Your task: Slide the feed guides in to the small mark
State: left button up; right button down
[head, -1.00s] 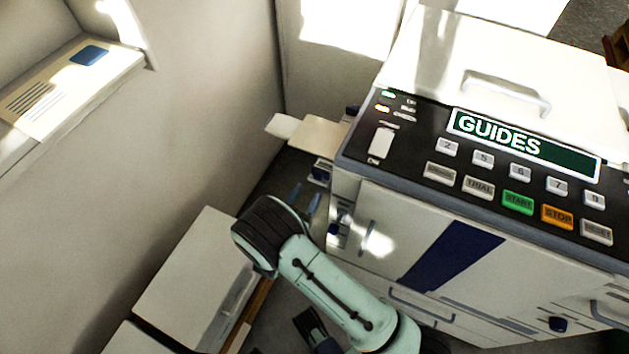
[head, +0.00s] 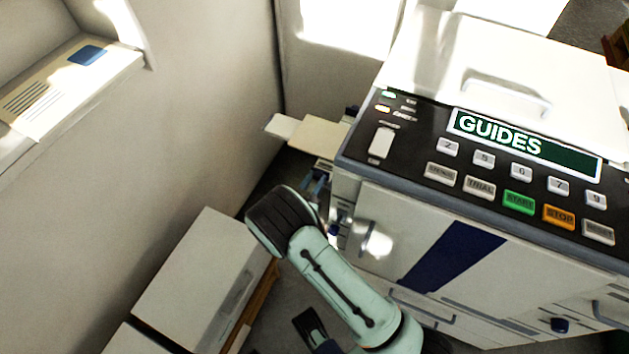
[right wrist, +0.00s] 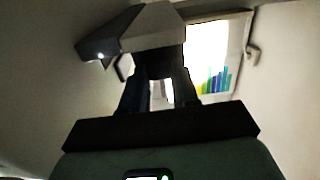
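The white copier-like machine has a display reading GUIDES (head: 500,133). A cream feed tray (head: 318,137) juts from its left side, with a small dark-blue part (head: 352,110) at its inner end that may be a feed guide. The small mark cannot be made out. My right gripper (head: 318,182) is just below the tray, largely hidden by my wrist. In the right wrist view its two dark fingers (right wrist: 160,90) stand apart with a light gap between them. A dark grey block (right wrist: 150,32) is beyond the fingertips; contact cannot be told. My left gripper is out of view.
The wall (head: 200,120) is close on the left, with a shelf (head: 70,85). The machine's button panel (head: 480,185) and front are at right.

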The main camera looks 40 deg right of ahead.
aim_at(320, 173)
jog(key=x, duration=0.6)
jog(key=shift+b, duration=0.35)
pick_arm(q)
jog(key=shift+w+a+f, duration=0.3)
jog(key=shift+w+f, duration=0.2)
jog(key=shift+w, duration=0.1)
pick_arm(e)
jog(key=c, duration=0.8)
grip_release()
jog(key=shift+c, duration=0.2)
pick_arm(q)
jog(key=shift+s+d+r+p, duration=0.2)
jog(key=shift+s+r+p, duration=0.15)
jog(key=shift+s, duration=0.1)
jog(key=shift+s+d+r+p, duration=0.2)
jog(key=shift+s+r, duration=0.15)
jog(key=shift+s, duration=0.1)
pick_arm(e)
jog(key=v, duration=1.3)
jog(key=shift+a, duration=0.25)
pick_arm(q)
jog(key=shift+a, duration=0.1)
pick_arm(e)
jog(key=shift+s+a, duration=0.1)
jog(key=shift+s, duration=0.05)
